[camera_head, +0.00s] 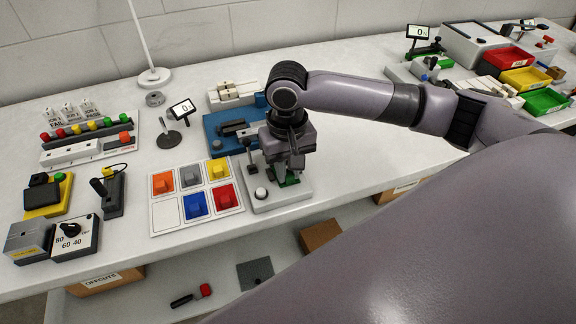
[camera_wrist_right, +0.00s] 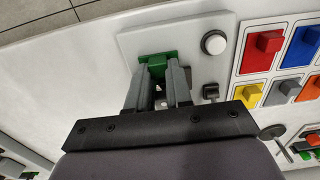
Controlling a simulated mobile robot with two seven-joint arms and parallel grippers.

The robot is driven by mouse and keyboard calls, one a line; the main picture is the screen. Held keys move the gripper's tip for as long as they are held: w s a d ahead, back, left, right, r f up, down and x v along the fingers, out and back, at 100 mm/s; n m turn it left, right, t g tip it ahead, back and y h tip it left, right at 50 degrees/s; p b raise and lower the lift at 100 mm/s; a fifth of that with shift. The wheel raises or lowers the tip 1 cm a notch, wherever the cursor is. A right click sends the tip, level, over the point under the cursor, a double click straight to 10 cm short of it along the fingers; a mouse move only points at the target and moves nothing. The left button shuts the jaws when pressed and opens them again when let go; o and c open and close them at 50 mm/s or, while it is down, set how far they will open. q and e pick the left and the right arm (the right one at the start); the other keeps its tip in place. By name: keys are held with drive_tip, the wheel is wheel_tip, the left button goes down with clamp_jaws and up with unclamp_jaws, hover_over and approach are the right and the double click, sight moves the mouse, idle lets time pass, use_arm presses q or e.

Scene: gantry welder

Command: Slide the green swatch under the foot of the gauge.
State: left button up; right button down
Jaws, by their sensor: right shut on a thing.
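My right gripper (camera_head: 288,166) is over a pale base plate (camera_head: 268,201) and shut on the green swatch (camera_head: 287,179). In the right wrist view the green swatch (camera_wrist_right: 157,66) sits at the tips of my gripper fingers (camera_wrist_right: 158,82), over the same plate (camera_wrist_right: 185,40). A small black post (camera_head: 251,160) and a white round knob (camera_head: 261,192) stand on this plate, which seems to be the gauge's. The gauge's foot is hidden or too small to make out, so I cannot tell whether the swatch is under it. My left gripper is not in view.
A blue fixture (camera_head: 222,143) is behind the plate. Bare table lies to the right.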

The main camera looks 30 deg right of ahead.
drive_tip(key=c, duration=0.9)
unclamp_jaws()
drive_tip(key=shift+w+d+r, duration=0.1)
drive_tip(key=shift+w, duration=0.1)
drive_tip(key=shift+c, duration=0.2)
wheel_tip(320, 180, up, 7)
drive_tip(key=shift+s, duration=0.15)
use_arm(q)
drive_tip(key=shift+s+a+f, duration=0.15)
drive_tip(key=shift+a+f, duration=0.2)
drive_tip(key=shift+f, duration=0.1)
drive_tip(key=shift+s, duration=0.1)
use_arm(e)
drive_tip(key=shift+s+a, duration=0.15)
drive_tip(key=shift+a, duration=0.05)
